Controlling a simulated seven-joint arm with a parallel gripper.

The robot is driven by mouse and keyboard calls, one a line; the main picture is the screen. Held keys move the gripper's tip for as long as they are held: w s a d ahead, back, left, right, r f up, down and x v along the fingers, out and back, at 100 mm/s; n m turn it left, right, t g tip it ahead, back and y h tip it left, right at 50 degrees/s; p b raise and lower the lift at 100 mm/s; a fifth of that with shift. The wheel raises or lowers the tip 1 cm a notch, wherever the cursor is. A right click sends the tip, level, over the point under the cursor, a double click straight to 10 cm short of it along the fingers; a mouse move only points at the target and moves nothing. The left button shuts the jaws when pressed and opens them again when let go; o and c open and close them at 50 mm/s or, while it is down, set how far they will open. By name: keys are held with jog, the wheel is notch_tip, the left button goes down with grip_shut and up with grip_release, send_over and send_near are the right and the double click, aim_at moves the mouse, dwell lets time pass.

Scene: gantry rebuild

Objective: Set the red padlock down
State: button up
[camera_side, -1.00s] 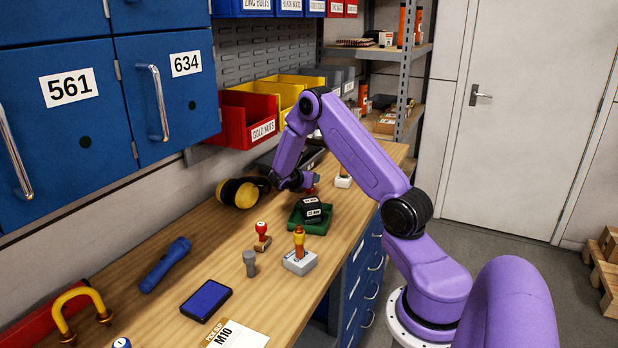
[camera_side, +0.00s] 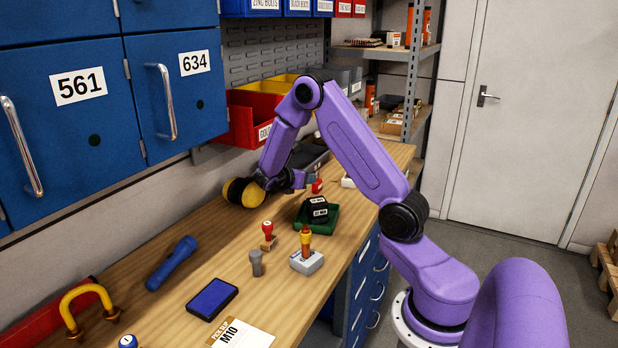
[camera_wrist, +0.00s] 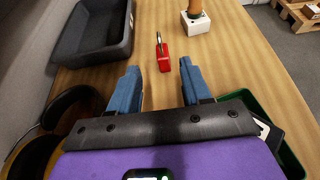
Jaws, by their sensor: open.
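The red padlock (camera_wrist: 163,58) lies on the wooden bench in the wrist view, its metal shackle pointing away from me. It also shows small in the side view (camera_side: 317,186), just right of my gripper. My gripper (camera_wrist: 160,86) is open, with its two blue fingers spread apart and nothing between them. The padlock lies beyond the fingertips, apart from them.
A dark grey bin (camera_wrist: 121,42) stands at left and a white-based stamp (camera_wrist: 196,27) is beyond the padlock. Yellow-and-black ear defenders (camera_side: 242,192) lie close beside my gripper. A green tray (camera_side: 328,224) holding a black block is nearer the front. Bare bench surrounds the padlock.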

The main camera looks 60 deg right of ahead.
jog(key=shift+v, duration=1.05)
jog(key=shift+a, duration=0.1)
jog(key=s+a+r+m+t+y, duration=0.1)
jog(key=s+a+r+t+y, duration=0.2)
jog(key=a, duration=0.8)
jog(key=s+a+m+y, duration=0.1)
jog(key=s+a+y, duration=0.35)
jog(key=a, duration=0.75)
jog(key=s+a+m+g+y, duration=0.1)
jog(key=s+a+y, duration=0.1)
jog(key=s, duration=0.5)
jog(key=s+a+r+m+g+y, duration=0.1)
jog(key=s+a+y, duration=0.1)
jog(key=s+a, duration=0.3)
jog(key=s+a+m+y, duration=0.1)
jog(key=s+a, duration=0.3)
jog(key=s, duration=0.5)
jog(key=shift+a+r+g+y, duration=0.15)
jog(key=shift+a+g+y, duration=0.2)
jog(key=shift+y, duration=0.4)
jog(key=shift+d, duration=0.1)
